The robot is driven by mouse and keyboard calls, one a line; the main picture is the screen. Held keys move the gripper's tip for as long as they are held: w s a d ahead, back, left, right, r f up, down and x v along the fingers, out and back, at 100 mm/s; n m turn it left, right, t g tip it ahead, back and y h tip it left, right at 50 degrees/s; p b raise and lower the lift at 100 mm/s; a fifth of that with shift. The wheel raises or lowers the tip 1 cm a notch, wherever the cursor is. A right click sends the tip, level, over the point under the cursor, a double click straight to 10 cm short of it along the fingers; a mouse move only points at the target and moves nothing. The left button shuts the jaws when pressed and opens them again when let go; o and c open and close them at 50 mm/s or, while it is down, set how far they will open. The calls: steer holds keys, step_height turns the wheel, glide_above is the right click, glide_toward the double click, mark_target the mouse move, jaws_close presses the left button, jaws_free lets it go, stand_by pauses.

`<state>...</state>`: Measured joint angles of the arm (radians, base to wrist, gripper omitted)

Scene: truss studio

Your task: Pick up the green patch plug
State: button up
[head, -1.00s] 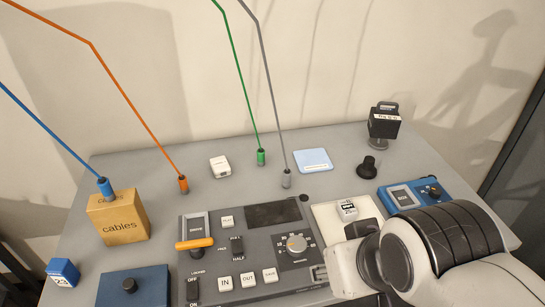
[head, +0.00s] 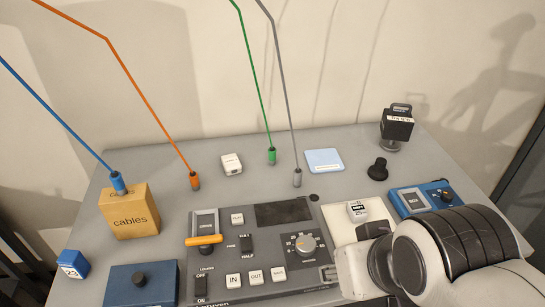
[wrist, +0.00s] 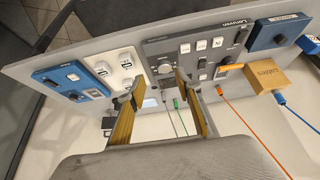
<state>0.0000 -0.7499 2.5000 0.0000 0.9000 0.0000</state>
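The green patch plug (head: 272,155) stands upright on the grey table, with a green cable rising from it. In the wrist view the green plug (wrist: 176,103) shows between the finger pads, beyond the tips and well apart from them. My gripper (wrist: 160,88) is open and empty, its two fingers spread wide over the table. In the head view my arm is at the lower right, and the fingers are hidden or out of frame.
A grey plug (head: 297,178) and an orange plug (head: 194,180) flank the green one, with cables rising. A white block (head: 232,164), light blue pad (head: 324,160) and control panel (head: 255,250) are close by.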

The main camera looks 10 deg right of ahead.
steer(key=shift+o, duration=0.4)
steer(key=w+d+r+n+h, duration=0.1)
steer(key=w+d+n+h, duration=0.35)
steer(key=w+d, duration=0.4)
steer(key=w+d+r+n+h, duration=0.1)
steer(key=w+d+n+h, duration=0.35)
steer(key=w, duration=0.75)
steer(key=n+t+y, duration=0.3)
steer(key=n+t, duration=0.3)
steer(key=n, duration=1.3)
glide_above(272, 156)
steer(key=s+d, duration=0.5)
steer(key=s, duration=0.4)
step_height(272, 156, down, 11)
steer(key=w+a+f+n, duration=0.1)
steer(key=a+f, duration=0.1)
steer(key=w+a+f+n+t+y, duration=0.1)
steer(key=a+f+n, duration=0.1)
steer(key=f, duration=0.1)
steer(key=w+a+f+n+y, duration=0.1)
steer(key=a+f, duration=0.1)
steer(key=shift+w+a+f+n, duration=0.15)
steer(key=shift+w+a+n, duration=0.1)
steer(key=shift+w+n, duration=0.15)
